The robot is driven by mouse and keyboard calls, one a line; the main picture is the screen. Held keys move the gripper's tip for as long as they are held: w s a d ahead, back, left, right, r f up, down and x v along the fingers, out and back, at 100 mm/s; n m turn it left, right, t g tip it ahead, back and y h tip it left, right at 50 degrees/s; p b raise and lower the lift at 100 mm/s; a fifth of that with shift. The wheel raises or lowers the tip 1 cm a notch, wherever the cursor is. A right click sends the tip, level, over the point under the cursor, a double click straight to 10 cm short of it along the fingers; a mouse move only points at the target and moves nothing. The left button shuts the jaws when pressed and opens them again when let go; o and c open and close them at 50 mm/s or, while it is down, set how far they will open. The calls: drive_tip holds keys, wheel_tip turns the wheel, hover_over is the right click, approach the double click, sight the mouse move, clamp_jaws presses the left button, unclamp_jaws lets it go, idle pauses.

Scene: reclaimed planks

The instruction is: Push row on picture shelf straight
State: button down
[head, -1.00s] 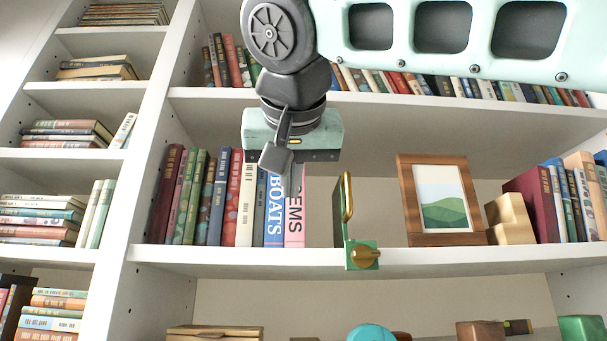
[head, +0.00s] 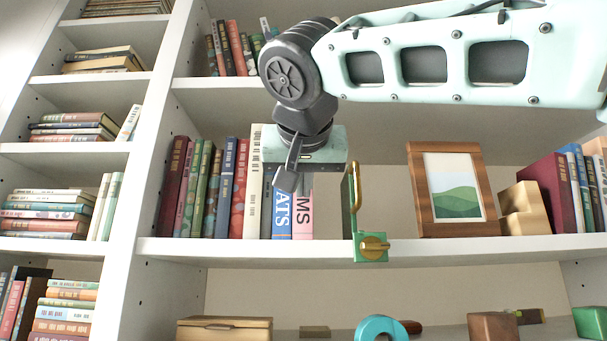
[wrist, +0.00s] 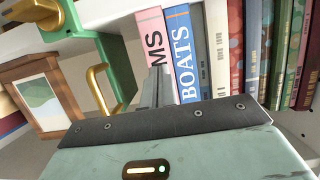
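A row of upright books (head: 227,190) stands on the middle shelf (head: 330,249), dark red at the left, blue "BOATS" (head: 281,215) and a pink book (head: 302,218) at the right end. They also show in the wrist view, the blue book (wrist: 182,50) beside the pink one (wrist: 152,35). My gripper (head: 288,185) is in front of the row's right end, hiding the upper parts of these books. Its fingers look together, with nothing between them, near the pink and blue spines in the wrist view (wrist: 157,88). I cannot tell whether they touch.
A green bookend with brass handle and knob (head: 371,247) stands right of the pink book, across a gap. Farther right are a wooden picture frame (head: 450,190), a stepped wooden block (head: 522,210) and more books (head: 552,195). A shelf above (head: 230,85) and the left upright (head: 153,180) bound the space.

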drive_tip(key=shift+w+p, duration=0.3)
drive_tip(key=shift+w, duration=1.1)
drive_tip(key=shift+s+b, duration=1.1)
drive_tip(key=shift+s, duration=0.9)
